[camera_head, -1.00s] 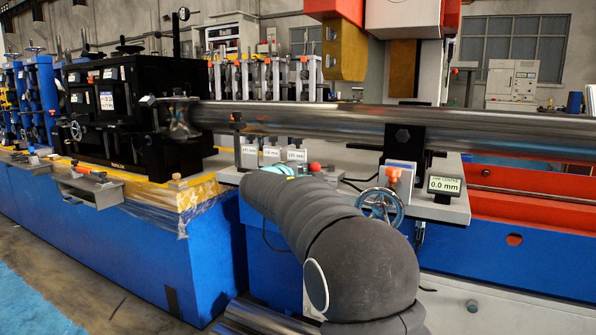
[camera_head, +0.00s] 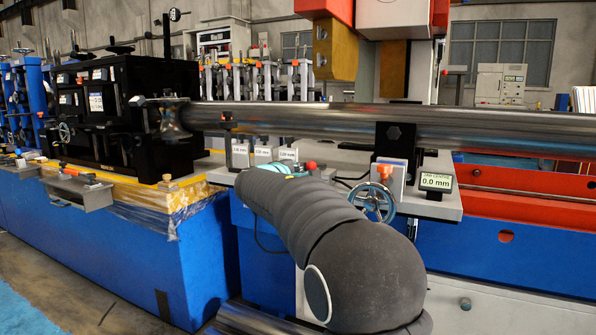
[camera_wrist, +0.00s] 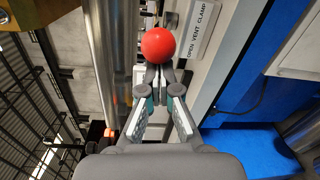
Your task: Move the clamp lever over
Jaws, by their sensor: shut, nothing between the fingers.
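The clamp lever's red ball knob (camera_wrist: 158,45) shows in the wrist view right at the tips of my gripper (camera_wrist: 159,73), beside a label reading "OPEN VENT CLAMP" (camera_wrist: 200,28). My gripper's fingers come together at the tips with nothing held between them. The knob is just beyond the fingertips; whether they touch it I cannot tell. In the head view the red knob (camera_head: 310,165) shows just past the end of my arm, by teal gripper parts (camera_head: 283,168). The lever's shaft is mostly hidden.
A long steel tube (camera_head: 330,118) runs across above the bench. To the right are a handwheel (camera_head: 373,206), an orange-capped post (camera_head: 385,170) and a display reading 0.0 mm (camera_head: 436,182). Small labelled blocks (camera_head: 263,155) stand left of the knob.

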